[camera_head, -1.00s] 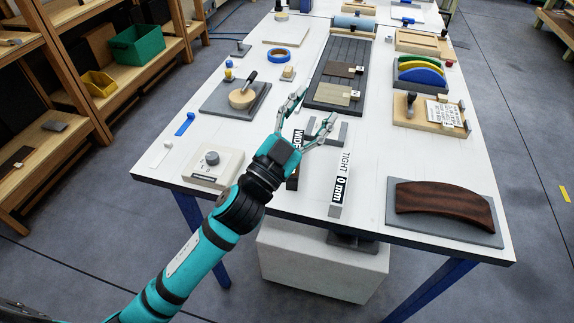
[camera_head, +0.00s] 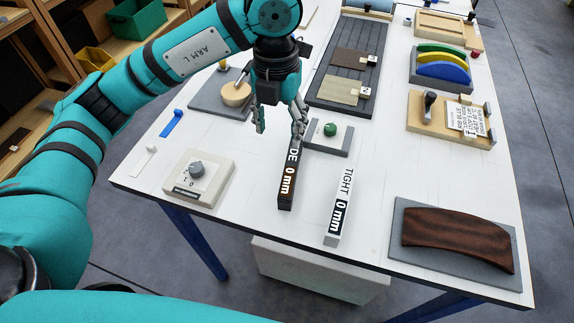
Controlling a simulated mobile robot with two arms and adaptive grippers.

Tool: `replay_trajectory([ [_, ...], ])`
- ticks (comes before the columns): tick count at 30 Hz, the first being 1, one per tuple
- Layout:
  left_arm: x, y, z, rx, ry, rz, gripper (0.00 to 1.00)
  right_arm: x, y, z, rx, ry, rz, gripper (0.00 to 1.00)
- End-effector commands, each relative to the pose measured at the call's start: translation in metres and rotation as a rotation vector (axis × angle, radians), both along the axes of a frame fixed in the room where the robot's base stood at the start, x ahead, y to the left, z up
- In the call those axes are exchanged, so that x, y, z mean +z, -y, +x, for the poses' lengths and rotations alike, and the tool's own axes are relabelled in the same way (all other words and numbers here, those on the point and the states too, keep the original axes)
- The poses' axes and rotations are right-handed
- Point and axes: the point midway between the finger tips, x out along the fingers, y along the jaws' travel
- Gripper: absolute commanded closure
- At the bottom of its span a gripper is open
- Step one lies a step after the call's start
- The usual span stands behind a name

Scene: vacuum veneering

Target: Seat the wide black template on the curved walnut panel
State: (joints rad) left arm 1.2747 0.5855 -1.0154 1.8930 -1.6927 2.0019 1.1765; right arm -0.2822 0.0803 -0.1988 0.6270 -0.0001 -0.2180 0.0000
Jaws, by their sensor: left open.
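The wide black template (camera_head: 287,187) is a dark bar with a white "0 mm" label. It lies on the white table with its near end toward the front edge. My left gripper (camera_head: 279,126) points down with its fingers apart and empty, at the far end of this template. One finger hides the first letters of its label. I cannot tell whether that finger touches it. The curved walnut panel (camera_head: 456,238) is dark brown and arched, and lies on a grey plate (camera_head: 408,215) at the front right. Nothing lies on the panel. My right gripper is not in view.
A grey "TIGHT 0 mm" template (camera_head: 337,208) lies between the wide template and the panel. A grey block with a green knob (camera_head: 330,129) stands just behind. Bare table lies between the tight template and the plate.

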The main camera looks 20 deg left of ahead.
Motion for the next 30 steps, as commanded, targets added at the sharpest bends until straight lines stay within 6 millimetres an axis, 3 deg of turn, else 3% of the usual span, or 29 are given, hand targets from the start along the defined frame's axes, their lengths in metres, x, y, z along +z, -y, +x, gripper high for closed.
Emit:
replay_trajectory([
  [3,-0.015,-0.003,-0.001,0.005,-0.004,0.014,0.44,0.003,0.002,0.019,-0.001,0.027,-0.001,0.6],
  [5,-0.028,-0.002,-0.002,0.003,-0.006,0.013,0.44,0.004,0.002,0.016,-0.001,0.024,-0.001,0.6],
  [12,-0.077,-0.003,-0.003,0.004,-0.005,0.012,0.44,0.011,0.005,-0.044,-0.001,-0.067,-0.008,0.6],
  [15,-0.096,-0.003,-0.003,0.003,-0.004,0.012,0.44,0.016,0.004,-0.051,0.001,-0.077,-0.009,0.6],
  [24,-0.122,-0.001,-0.003,0.001,-0.002,0.01,0.44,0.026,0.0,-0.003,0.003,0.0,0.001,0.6],
  [30,-0.152,0.002,-0.005,0.003,-0.005,0.012,0.44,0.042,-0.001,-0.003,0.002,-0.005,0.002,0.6],
])
